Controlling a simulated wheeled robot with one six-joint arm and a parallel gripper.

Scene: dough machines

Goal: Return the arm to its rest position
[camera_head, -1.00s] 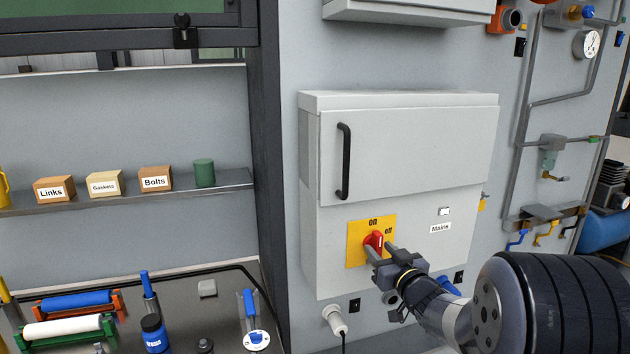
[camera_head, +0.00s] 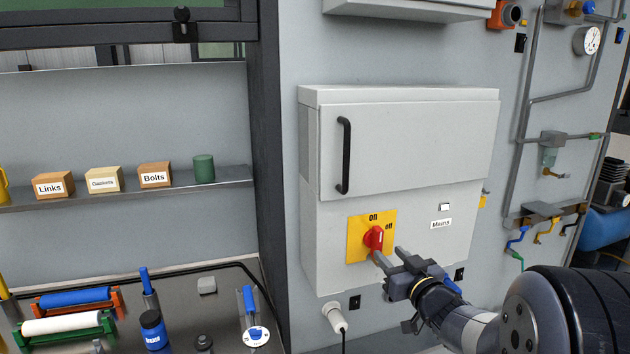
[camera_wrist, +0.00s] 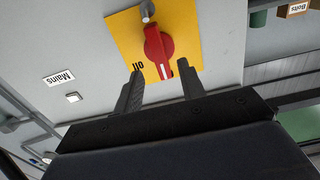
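My gripper (camera_head: 389,257) is open and empty, just below and right of the red rotary switch (camera_head: 374,238) on its yellow plate (camera_head: 357,246). The switch sits on the front of the grey "Mains" cabinet (camera_head: 410,150). In the wrist view, the two dark fingers of my gripper (camera_wrist: 160,85) stand apart, with the red switch handle (camera_wrist: 158,50) beyond their tips. The handle looks upright in the head view. My arm comes in from the lower right.
A black door handle (camera_head: 344,157) stands out from the cabinet. A shelf (camera_head: 225,179) with small boxes is on the left, above a bench (camera_head: 210,310) with tools. Pipes (camera_head: 530,120) and a gauge (camera_head: 587,41) are on the right wall. A white plug (camera_head: 334,316) hangs below the cabinet.

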